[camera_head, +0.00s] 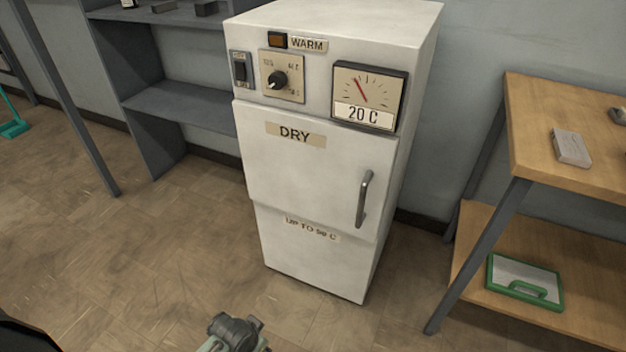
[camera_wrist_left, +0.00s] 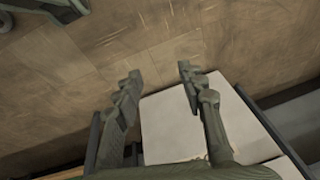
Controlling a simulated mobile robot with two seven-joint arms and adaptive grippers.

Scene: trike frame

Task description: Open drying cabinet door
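The white drying cabinet (camera_head: 415,90) stands upright against the wall in the head view. Its door (camera_head: 290,175), labelled DRY, is closed, with a grey vertical bar handle (camera_head: 364,199) at its right side. In the left wrist view, my left gripper (camera_wrist_left: 160,73) has its two fingers spread, with nothing between the tips. A pale panel that looks like the cabinet (camera_wrist_left: 200,125) shows behind the fingers. A part of my arm shows at the bottom of the head view, without clear fingertips, apart from the handle. My right gripper cannot be made out.
A grey shelf unit (camera_head: 180,105) stands left of the cabinet. The floor (camera_head: 330,325) before the cabinet is clear.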

